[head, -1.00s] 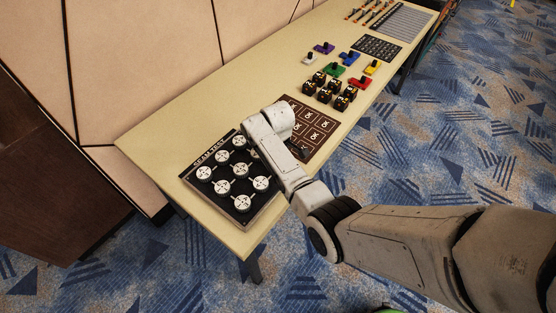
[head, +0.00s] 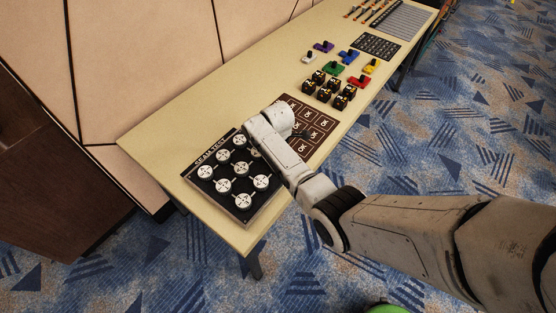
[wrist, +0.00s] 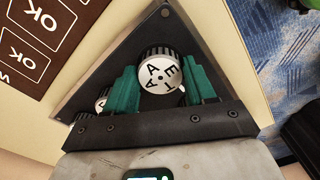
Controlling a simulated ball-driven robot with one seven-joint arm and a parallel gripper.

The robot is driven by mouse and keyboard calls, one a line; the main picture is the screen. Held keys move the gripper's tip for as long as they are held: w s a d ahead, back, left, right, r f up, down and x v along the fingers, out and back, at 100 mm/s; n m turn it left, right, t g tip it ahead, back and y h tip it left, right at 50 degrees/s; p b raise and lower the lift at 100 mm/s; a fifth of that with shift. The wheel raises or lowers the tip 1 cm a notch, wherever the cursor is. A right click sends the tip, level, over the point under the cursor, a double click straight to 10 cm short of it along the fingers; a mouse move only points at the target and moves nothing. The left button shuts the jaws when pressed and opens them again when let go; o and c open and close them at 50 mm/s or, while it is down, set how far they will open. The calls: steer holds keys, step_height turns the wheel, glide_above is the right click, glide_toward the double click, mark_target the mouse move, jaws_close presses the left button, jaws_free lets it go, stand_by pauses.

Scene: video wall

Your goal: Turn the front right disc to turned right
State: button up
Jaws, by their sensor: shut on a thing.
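The board (head: 212,156) lettered along its far edge lies on the table with several round white discs on it. My arm hides its right part in the head view. In the wrist view, my gripper (wrist: 161,86) has its green fingers on either side of a disc (wrist: 158,75) at the board's corner, next to the brown card. This appears to be the front right disc. The fingertips are hidden in the head view.
The brown card with OK squares (head: 319,126) lies just right of the board. Black-and-yellow blocks (head: 328,88) and coloured pieces (head: 334,68) stand farther along the table. A neighbouring disc (wrist: 101,101) shows partly beside the left finger. A wall panel (head: 150,60) stands behind the table.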

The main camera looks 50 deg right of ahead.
steer(key=shift+w+r+n, duration=0.1)
steer(key=shift+n, duration=0.2)
steer(key=o, duration=1)
steer(key=shift+o, duration=0.2)
step_height(320, 180, up, 11)
steer(key=shift+f, duration=0.2)
stand_by(0.4)
steer(key=s+a+f+m+b, duration=0.1)
steer(key=s+a+f+m, duration=0.2)
steer(key=s+a+m, duration=0.35)
steer(key=s+a+f+m+b, duration=0.25)
steer(key=s+a, duration=0.45)
steer(key=s, duration=0.4)
steer(key=s+a+r+m+t, duration=0.1)
steer(key=s+m, duration=0.3)
steer(key=s, duration=0.5)
steer(key=shift+a+r+m, duration=0.3)
steer(key=shift+a+r, duration=0.05)
steer(key=shift+r, duration=0.1)
